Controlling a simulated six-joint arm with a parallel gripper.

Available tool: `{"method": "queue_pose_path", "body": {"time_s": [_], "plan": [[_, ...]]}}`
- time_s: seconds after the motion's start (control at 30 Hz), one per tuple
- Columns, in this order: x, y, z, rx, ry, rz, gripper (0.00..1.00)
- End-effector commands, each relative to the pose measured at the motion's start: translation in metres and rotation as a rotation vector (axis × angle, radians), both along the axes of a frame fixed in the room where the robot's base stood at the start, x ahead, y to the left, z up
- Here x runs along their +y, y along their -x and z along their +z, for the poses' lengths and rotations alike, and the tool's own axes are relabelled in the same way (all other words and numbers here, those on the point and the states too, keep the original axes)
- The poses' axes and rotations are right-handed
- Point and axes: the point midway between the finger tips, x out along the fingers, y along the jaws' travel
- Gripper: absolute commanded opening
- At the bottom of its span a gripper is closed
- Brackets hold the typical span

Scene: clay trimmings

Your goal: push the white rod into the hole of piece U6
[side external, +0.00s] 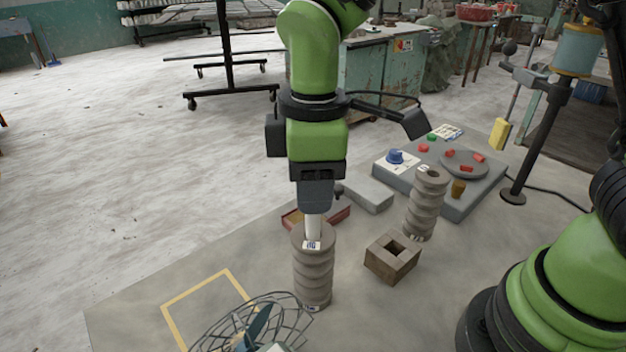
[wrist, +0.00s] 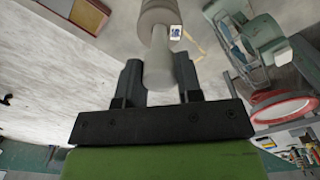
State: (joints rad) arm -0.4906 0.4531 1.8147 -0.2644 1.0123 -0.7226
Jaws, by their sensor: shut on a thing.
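The white rod (side external: 313,227) is upright in my gripper (side external: 315,207), which is shut on it from above. It also shows in the wrist view (wrist: 158,68) between the two fingers. The rod's lower end meets the top of a grey-brown ribbed cylinder (side external: 313,275); how deep it sits in the hole cannot be told. The cylinder stands upright on the table and carries a small white label at its top, too small to read surely. In the wrist view the cylinder (wrist: 160,13) is at the top edge. A second ribbed cylinder (side external: 426,207) with an open hole stands to the right.
A brown square block with a square hole (side external: 393,257) stands right of the cylinder. A wire-guarded fan (side external: 255,325) is at the front, by a yellow taped outline (side external: 190,312). A red-edged tray (side external: 332,216), a grey block (side external: 367,194) and a grey board (side external: 462,205) lie behind.

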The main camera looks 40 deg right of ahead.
Motion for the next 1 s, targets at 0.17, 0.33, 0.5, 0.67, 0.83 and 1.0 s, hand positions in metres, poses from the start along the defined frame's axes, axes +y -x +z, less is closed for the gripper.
{"method": "queue_pose_path", "body": {"time_s": [0.17,0.33,0.5,0.67,0.83,1.0], "plan": [[0.000,0.000,-0.003,-0.001,0.001,0.000,0.42],[0.000,0.000,-0.003,-0.001,0.001,0.001,0.58],[0.000,0.000,-0.002,-0.001,0.000,0.001,0.58],[0.000,-0.001,0.010,-0.003,-0.001,0.001,0.58],[0.000,-0.001,0.044,-0.007,-0.003,0.000,0.58],[0.000,-0.001,0.080,-0.008,-0.003,0.001,0.58]]}}
